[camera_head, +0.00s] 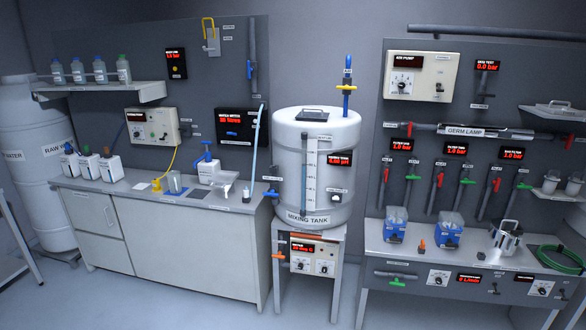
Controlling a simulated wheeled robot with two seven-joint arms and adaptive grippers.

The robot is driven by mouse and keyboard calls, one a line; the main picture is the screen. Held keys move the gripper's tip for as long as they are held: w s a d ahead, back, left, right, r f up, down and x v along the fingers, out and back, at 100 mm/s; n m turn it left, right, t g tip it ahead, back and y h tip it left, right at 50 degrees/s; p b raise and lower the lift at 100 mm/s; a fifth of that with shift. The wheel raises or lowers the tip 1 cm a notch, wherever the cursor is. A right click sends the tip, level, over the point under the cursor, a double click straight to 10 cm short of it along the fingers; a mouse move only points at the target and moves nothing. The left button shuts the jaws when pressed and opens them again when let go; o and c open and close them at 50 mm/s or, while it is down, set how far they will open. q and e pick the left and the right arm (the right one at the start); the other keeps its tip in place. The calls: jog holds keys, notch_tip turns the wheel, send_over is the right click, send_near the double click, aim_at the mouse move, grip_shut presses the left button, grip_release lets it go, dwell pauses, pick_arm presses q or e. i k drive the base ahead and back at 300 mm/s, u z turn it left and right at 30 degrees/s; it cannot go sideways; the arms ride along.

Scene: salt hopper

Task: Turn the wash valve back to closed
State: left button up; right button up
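Several valves are in view, but their small labels are too blurred to tell which is the wash valve. On the right panel are red-handled valves (439,181) and green-handled valves (467,181). A green-handled valve (397,283) sits under the right bench. Neither of my grippers shows in this view.
A cabinet bench (180,240) on the left holds bottles and small devices. The right bench (400,249) carries blue-and-white containers, a metal jug (506,241) and a coiled green hose (560,257). A white raw water tank (35,150) stands far left. The floor in front is clear.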

aim_at(249, 68)
jog(key=i, duration=1.1)
jog(key=u, duration=2.6)
jog(key=i, duration=0.7)
jog(key=z, duration=2.45)
